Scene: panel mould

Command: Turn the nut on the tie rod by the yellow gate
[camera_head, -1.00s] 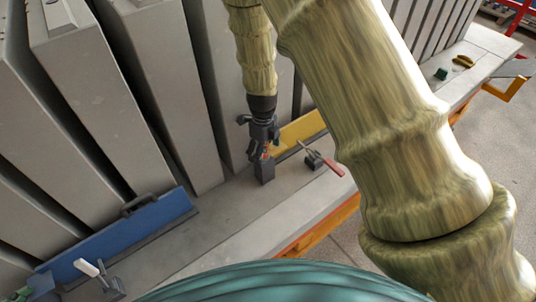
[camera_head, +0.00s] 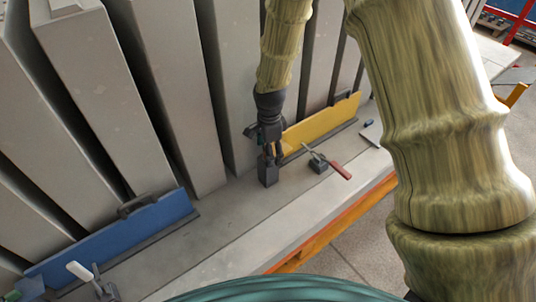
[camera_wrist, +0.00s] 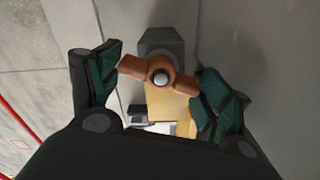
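The nut (camera_wrist: 160,75) is orange-brown with two wings, on the end of a rod that shows as a pale round tip at its centre. It sits at a dark grey block (camera_head: 268,177) by the left end of the yellow gate (camera_head: 320,122). My gripper (camera_wrist: 160,82) is around the nut, with one green-padded finger at each wing end. Both wing ends appear to meet the pads, and the right finger is tilted more than the left. In the head view, my gripper (camera_head: 269,152) largely hides the nut.
Tall grey panels stand behind the ledge. A blue gate (camera_head: 115,240) with a handle and a white-handled clamp (camera_head: 92,280) are at left. The ledge between the gates is clear.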

